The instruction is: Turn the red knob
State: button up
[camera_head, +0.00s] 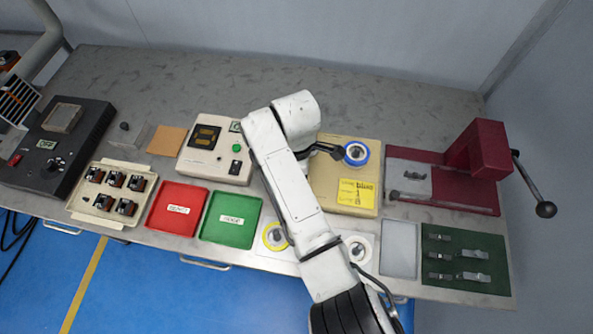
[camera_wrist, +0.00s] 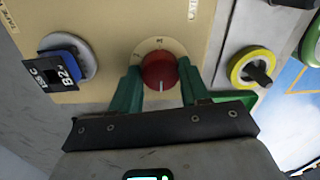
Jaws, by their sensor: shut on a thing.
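The red knob (camera_wrist: 158,71) sits on a pale round dial on the beige winder panel (camera_wrist: 105,25). A white pointer line on the knob points down in the wrist view, toward my gripper. My gripper (camera_wrist: 159,84) has its two green fingers on either side of the knob and is shut on it. In the head view my arm covers the knob and my gripper. The beige winder box (camera_head: 335,142) shows there, with a yellow label (camera_head: 357,192).
A blue-rimmed coil (camera_head: 356,153) sits on the winder's right side. A yellow ring (camera_head: 274,236) lies on a white pad. Red (camera_head: 177,209) and green (camera_head: 231,219) trays lie to the left. A dark red press (camera_head: 480,151) with a lever stands at right. The table's back is clear.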

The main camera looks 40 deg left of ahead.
dwell(0.5)
jog(key=o, duration=1.1)
jog(key=shift+c, duration=0.2)
jog(key=shift+r, duration=0.1)
notch_tip(320, 180, up, 11)
jog(key=shift+w+a+b, duration=0.25)
jog(key=shift+b, duration=0.05)
jog(key=shift+f, duration=0.2)
